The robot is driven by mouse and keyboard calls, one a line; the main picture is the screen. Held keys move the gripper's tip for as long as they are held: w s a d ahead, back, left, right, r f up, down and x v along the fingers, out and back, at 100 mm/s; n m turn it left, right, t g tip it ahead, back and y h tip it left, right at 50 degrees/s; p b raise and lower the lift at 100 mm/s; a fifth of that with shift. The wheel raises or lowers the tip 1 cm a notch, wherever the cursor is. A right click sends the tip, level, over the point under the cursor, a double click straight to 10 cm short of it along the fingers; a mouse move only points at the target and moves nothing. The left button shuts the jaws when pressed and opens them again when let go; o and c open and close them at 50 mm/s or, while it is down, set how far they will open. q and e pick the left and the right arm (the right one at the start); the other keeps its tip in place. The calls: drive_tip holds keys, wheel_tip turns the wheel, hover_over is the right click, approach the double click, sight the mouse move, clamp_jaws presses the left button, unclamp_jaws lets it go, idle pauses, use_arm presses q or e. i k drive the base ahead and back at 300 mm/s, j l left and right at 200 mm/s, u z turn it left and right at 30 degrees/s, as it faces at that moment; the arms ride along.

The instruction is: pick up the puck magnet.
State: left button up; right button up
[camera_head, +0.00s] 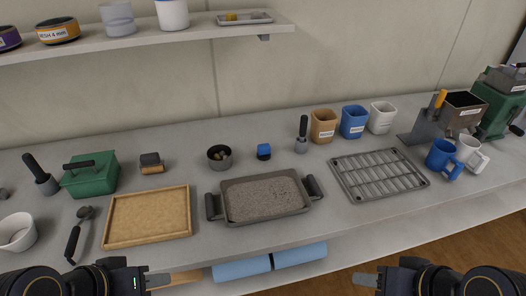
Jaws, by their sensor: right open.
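A small blue-topped block (264,151) stands on the worktop behind the soil tray; it may be the puck magnet, but it is too small to be sure. A dark round bowl (220,157) with small pieces in it is just left of it. My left gripper (160,281) is at the bottom left, in front of the worktop edge; its finger gap is not clear. My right gripper (365,280) is at the bottom right, open and empty, well short of the blue-topped block.
A grey tray of soil (264,217) lies between the grippers and the blue-topped block. A tan tray (110,240) is on the left, a wire rack (344,179) on the right. A dark-handled tool (303,128) and cups (323,140) stand behind. A shelf (200,33) hangs above.

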sight(264, 150)
drive_tip(key=i+u, duration=0.15)
drive_tip(key=u, duration=0.3)
drive_tip(key=i+l+u, duration=0.15)
drive_tip(key=u, duration=0.35)
drive_tip(key=i+l+u, duration=0.1)
drive_tip(key=u, duration=0.35)
drive_tip(key=l, duration=0.1)
